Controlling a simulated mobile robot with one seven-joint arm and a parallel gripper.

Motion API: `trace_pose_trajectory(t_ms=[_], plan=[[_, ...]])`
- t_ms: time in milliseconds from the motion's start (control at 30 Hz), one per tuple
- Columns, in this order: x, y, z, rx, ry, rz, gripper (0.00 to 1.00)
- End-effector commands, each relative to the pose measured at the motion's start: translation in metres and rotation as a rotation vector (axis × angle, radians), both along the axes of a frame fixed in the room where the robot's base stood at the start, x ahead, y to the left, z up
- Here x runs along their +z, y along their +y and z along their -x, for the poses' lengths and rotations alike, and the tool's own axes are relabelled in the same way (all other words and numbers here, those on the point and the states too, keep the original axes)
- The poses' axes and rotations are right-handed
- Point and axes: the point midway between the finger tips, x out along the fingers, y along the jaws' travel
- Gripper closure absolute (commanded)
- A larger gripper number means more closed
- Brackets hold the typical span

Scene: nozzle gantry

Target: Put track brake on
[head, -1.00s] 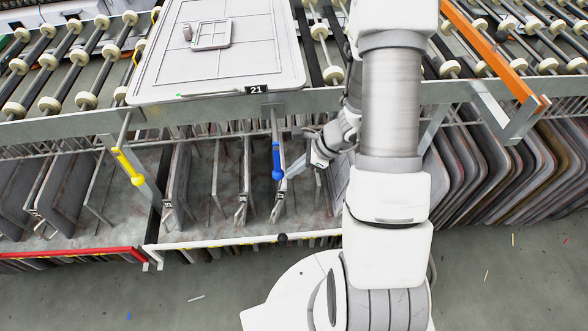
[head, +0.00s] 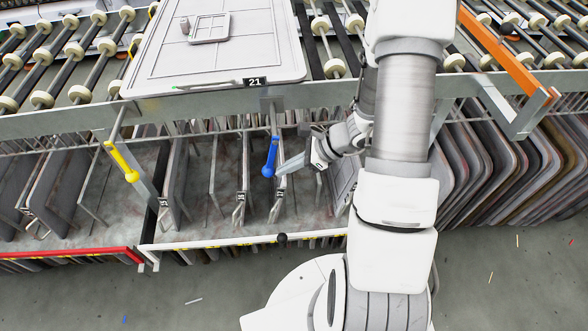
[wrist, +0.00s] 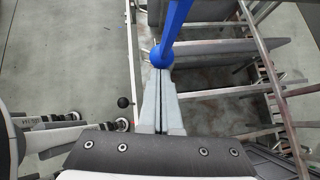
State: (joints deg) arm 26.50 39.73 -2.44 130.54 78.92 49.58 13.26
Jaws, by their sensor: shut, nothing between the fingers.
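A blue lever (head: 271,155) hangs from the front rail of the roller table, with a ball at its lower end; its ball (wrist: 161,58) also shows in the wrist view. My gripper (head: 280,171) is shut and empty, its fingertips at the right side of that ball. They look in contact with it, though the wrist view does not settle this. A yellow lever (head: 124,161) hangs further left, tilted down to the right. A black ball knob (head: 282,238) sits at the white front bar and shows in the wrist view (wrist: 123,102). No lever bears a readable brake label.
A grey panel (head: 225,62) tagged 21 lies on the rollers above. Upright dividers and plates (head: 172,180) fill the rack below. An orange bar (head: 506,50) stands out at the right. The floor (head: 200,285) in front is mostly clear, with small scraps.

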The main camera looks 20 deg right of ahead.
Motion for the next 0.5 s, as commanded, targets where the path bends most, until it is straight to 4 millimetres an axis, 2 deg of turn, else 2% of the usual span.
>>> trace_pose_trajectory(t_ms=[33, 100, 500], plan=[[-0.009, 0.004, -0.001, -0.002, -0.011, -0.044, 1.00], [-0.010, 0.010, -0.003, -0.003, -0.028, -0.106, 1.00], [-0.003, 0.046, -0.012, -0.003, -0.126, -0.477, 1.00]])
